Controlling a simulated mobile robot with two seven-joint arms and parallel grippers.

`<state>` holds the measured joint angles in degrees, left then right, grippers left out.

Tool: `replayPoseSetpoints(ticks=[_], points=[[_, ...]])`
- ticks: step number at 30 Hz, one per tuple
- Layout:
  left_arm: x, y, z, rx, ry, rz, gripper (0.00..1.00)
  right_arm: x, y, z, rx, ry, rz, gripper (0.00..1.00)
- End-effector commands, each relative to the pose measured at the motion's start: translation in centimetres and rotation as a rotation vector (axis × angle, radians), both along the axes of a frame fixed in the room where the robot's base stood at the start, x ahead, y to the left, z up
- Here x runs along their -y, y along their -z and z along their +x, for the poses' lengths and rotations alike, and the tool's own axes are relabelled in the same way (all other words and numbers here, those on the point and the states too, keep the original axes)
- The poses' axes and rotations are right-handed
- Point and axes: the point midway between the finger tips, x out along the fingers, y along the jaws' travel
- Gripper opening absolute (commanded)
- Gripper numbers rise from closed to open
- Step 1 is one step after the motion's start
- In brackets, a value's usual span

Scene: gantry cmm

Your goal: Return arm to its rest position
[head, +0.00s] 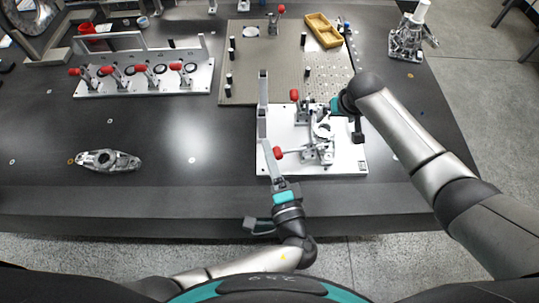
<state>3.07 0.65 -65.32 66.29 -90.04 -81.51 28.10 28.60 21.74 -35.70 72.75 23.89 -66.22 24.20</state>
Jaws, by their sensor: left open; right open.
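My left gripper (267,145) comes up from the bottom, at the left edge of a white fixture plate (346,163). Its long grey fingers point away from me, beside a red-handled clamp (279,153); it is open and nothing shows held. My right gripper (325,106) reaches in from the right over the plate's far side, beside another red-handled clamp (295,96). It is open, but its fingers are small and partly lost among the clamp parts; contact cannot be told. A light metal part (322,131) sits among the clamps on the plate.
A white fixture (150,84) with several red-handled clamps stands at the left. A loose metal part (107,160) lies at front left. A pegged grey plate (262,75), a yellow tray (323,30) and a metal casting (408,40) are behind. The dark table (200,180) is clear at front centre-left.

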Motion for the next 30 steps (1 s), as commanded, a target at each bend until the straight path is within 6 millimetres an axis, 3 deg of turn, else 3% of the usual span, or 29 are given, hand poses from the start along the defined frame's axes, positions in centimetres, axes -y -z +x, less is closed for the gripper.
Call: replayPoseSetpoints(ticks=[23,26,30], points=[[0.0,-0.7,0.0,-0.002,-0.002,-0.002,0.64,0.1,-0.6,0.0,-0.001,0.0,0.0,1.0],[-0.7,-0.4,-0.2,-0.029,-0.034,-0.028,0.64,-0.5,-0.3,-0.7,-0.005,-0.014,0.006,1.0],[-3.6,1.1,-1.3,-0.161,-0.183,-0.15,0.64,-2.9,0.5,-3.8,-0.021,-0.073,0.026,1.0]])
